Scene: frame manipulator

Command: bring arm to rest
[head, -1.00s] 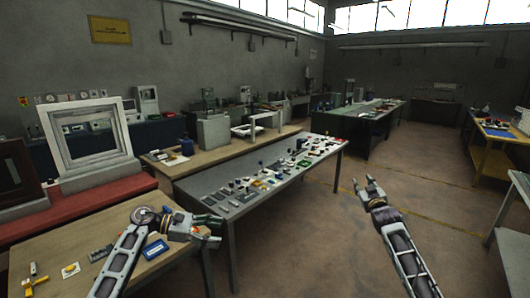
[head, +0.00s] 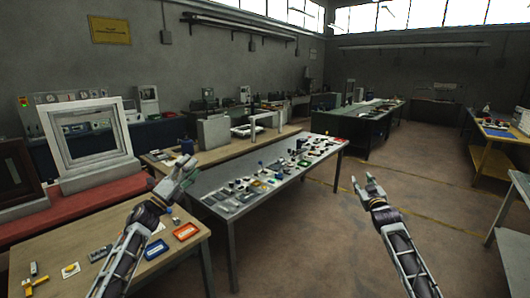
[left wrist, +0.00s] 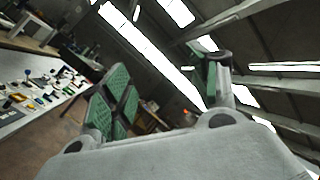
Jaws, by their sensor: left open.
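My left gripper (head: 182,168) points up and to the right, above the wooden table in the head view. It is open and nothing is between its fingers. In the left wrist view its green-padded fingers (left wrist: 165,88) are spread apart, with windows and roof beams behind them. My right gripper (head: 364,181) is over bare floor right of the grey table. Its fingertips look apart and it holds nothing.
The wooden table (head: 60,250) at lower left carries a blue tray (head: 156,249), an orange tray (head: 186,231) and small parts. A grey table (head: 225,207) with many small items lies between the arms. A white frame (head: 90,135) stands on a red surface.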

